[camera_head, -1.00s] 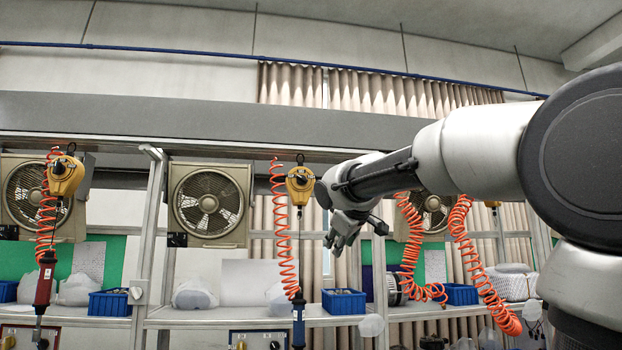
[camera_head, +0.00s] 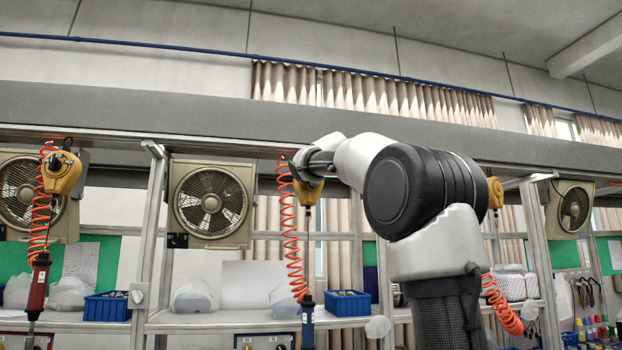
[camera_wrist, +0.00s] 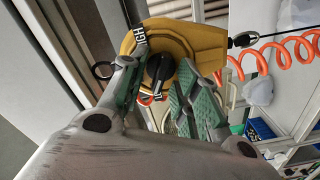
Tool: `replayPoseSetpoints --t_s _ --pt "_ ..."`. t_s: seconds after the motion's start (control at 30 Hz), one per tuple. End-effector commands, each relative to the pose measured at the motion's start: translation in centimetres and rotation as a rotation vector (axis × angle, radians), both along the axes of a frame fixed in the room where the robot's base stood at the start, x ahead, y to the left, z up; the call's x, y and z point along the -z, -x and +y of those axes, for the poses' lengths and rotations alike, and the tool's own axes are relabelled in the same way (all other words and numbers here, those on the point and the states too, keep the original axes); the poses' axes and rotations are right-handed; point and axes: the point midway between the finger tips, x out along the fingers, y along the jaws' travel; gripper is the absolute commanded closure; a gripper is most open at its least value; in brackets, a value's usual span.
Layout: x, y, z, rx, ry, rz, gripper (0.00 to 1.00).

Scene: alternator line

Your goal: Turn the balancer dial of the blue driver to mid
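The blue driver (camera_head: 307,322) hangs upright below a yellow balancer (camera_head: 308,194) with an orange coiled hose beside it. In the wrist view the yellow balancer (camera_wrist: 205,45) is close ahead, with a black dial (camera_wrist: 158,68) on its face. White lettering like "HIGH" stands at the dial's upper left; another label below it is partly hidden. My gripper (camera_wrist: 157,74) is open, its green-padded fingers on either side of the dial. I cannot tell whether either finger touches it. In the head view my gripper (camera_head: 303,165) is at the balancer, partly hidden by my arm.
A red driver (camera_head: 38,285) hangs from another yellow balancer (camera_head: 62,173) at the left. A fan (camera_head: 210,203) is left of the blue driver's balancer. Blue bins (camera_head: 346,304) stand on the shelf. A grey post (camera_wrist: 75,40) is left of my gripper; the orange hose (camera_wrist: 285,55) is at right.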

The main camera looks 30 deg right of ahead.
Motion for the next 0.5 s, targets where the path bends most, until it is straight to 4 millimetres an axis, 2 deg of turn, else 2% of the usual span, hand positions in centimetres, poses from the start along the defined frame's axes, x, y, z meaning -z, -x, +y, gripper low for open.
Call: replayPoseSetpoints --t_s 0.2,0.37,0.5 --pt "0.00 -0.01 -0.01 0.000 0.000 0.000 0.71" --pt "0.02 -0.01 -0.01 0.000 -0.001 0.000 1.00" --pt "0.03 0.00 -0.01 0.000 -0.001 0.001 1.00"
